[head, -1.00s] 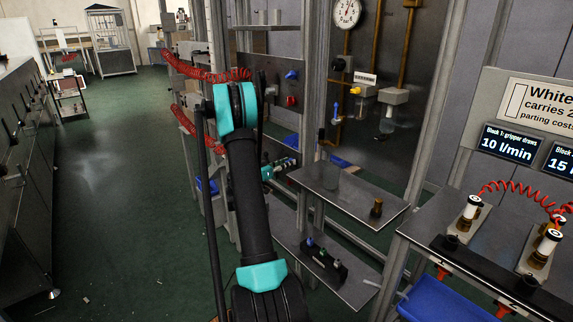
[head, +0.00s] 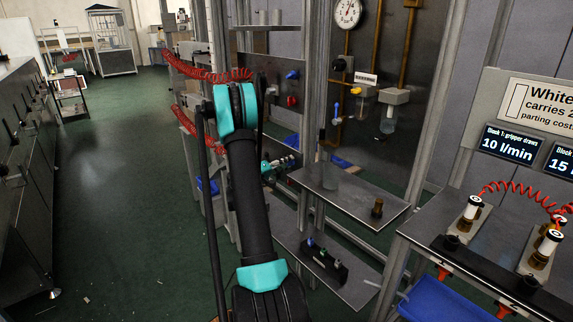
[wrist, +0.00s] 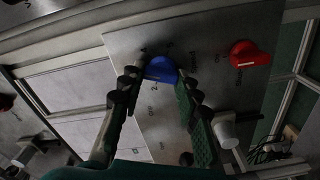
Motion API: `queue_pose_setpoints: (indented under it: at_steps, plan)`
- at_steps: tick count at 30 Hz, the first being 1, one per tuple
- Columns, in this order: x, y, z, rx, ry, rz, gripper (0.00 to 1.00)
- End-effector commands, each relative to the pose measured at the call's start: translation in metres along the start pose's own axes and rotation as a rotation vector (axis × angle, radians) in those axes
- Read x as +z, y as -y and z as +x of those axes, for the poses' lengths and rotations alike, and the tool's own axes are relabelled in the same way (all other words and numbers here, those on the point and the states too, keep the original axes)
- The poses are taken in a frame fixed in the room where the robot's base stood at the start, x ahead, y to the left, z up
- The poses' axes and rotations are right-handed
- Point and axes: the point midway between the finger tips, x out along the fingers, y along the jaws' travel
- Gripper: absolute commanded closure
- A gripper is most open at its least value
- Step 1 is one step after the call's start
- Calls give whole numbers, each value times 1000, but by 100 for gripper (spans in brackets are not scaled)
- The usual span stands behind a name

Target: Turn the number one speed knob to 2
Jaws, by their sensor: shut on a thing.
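In the wrist view a blue knob (wrist: 160,67) sits on a grey metal plate (wrist: 205,50) with small printed marks around it, a 2 among them. My gripper (wrist: 160,82) has one finger on each side of this knob and is shut on it. The fingertips hide the knob's sides. A red knob (wrist: 249,55) with a pale bar is to the right on the same plate. In the head view my gripper (head: 287,163) is small, beyond my arm. A blue knob (head: 292,74) and a red knob (head: 291,101) show on a panel above it.
A metal shelf (head: 345,191) is right of my gripper, with a small brass fitting (head: 377,207) on it. Red coiled hoses (head: 210,74) hang left of the frame. In the wrist view a white cylinder (wrist: 225,130) stands close to the right finger. Green floor is open at left.

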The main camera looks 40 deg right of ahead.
Motion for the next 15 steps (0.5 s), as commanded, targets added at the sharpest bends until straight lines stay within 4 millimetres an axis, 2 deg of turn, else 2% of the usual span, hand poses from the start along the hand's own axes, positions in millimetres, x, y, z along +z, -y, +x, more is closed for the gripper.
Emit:
queue_pose_setpoints:
  at_steps: [15]
  plan:
    - [-1, 3, -1, -1, -2, -487, 97]
